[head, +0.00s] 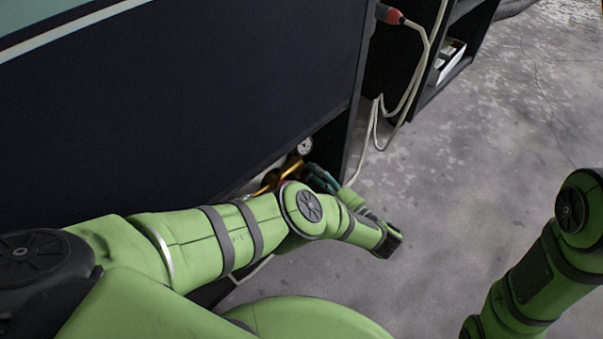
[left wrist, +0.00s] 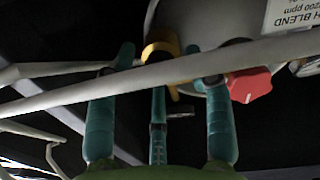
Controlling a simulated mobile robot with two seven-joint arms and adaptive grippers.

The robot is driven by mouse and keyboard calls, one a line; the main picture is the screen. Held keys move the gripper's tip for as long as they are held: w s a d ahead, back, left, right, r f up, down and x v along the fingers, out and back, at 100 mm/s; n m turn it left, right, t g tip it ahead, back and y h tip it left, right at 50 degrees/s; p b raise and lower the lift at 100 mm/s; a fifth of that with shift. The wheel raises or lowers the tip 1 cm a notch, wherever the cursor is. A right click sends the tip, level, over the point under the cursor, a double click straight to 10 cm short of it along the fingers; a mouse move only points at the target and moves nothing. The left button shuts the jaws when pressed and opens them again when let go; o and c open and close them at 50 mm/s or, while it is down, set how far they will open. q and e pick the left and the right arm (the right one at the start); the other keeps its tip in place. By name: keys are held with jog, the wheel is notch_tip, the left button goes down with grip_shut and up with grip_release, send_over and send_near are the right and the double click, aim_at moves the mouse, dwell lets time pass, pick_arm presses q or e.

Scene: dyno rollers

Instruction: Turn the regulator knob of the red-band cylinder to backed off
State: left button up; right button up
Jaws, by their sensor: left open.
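My left gripper (head: 322,178) is low beside the dark cabinet, next to brass-coloured regulator parts (head: 268,181) and a small round gauge (head: 304,146). In the left wrist view its teal fingers (left wrist: 160,62) are spread open with nothing held between them. Beyond them is a pale grey cylinder (left wrist: 230,22) with a white label, partly cut off. A yellow curved part (left wrist: 160,46) shows between the fingertips. A red faceted part (left wrist: 249,85), perhaps a knob, is just right of the right finger. I cannot make out a red band. My right gripper is out of view.
A pale cable (left wrist: 60,93) crosses the left wrist view in front of the fingers. The dark cabinet side (head: 200,100) stands behind my left arm. A white hose (head: 412,85) with a red connector (head: 390,14) hangs beyond it. Grey floor (head: 470,150) is open at right.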

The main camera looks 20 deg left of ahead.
pick_arm(q)
jog(key=shift+d, duration=0.1)
grip_shut()
jog(key=shift+n, duration=0.6)
dwell(0.3)
jog(key=n, duration=0.3)
jog(key=n+b, duration=0.1)
jog(key=n, duration=0.3)
jog(key=shift+n, duration=0.4)
jog(key=n, duration=0.4)
jog(key=shift+w+n+y, duration=0.1)
jog(key=shift+n+y, duration=0.2)
jog(key=shift+w+r+n, duration=0.1)
jog(key=shift+r+n, duration=0.05)
jog(key=shift+n, duration=2.25)
jog(key=shift+a, duration=0.2)
